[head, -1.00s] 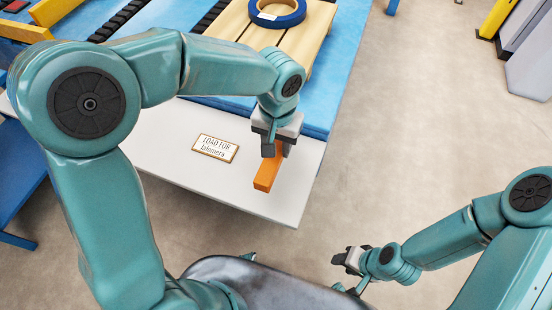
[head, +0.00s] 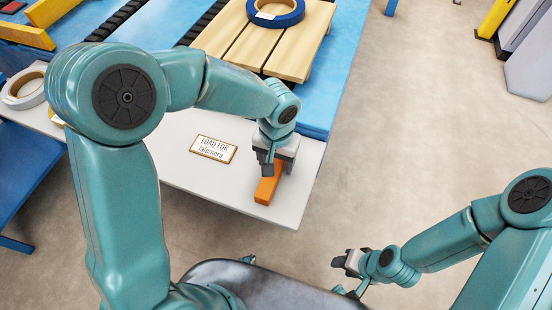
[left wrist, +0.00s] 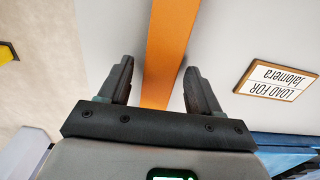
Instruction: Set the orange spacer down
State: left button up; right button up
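The orange spacer (head: 267,190) is a plain block lying on the white tabletop (head: 230,194), near its front right corner. In the left wrist view the spacer (left wrist: 172,45) runs between the fingers of my left gripper (left wrist: 158,85), with a visible gap on each side. My left gripper (head: 271,166) is open, just over the spacer's far end, and hides that end in the head view. My right gripper (head: 345,263) is away from the table at the lower right, small in view; its finger opening is unclear.
A sign reading "LOAD FOR Jalomera" (head: 213,149) lies left of the spacer. Behind are a wooden pallet (head: 290,54) with a blue coil (head: 276,14) on a blue surface. A pale ring (head: 24,91) sits at the far left.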

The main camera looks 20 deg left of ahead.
pick_arm(q)
jog(key=shift+r, duration=0.1)
jog(key=shift+r+p, duration=0.25)
jog(key=shift+p, duration=0.1)
notch_tip(320, 180, up, 12)
jog(key=p, duration=0.1)
jog(key=shift+f, duration=0.15)
jog(key=shift+s, duration=0.15)
dwell(0.4)
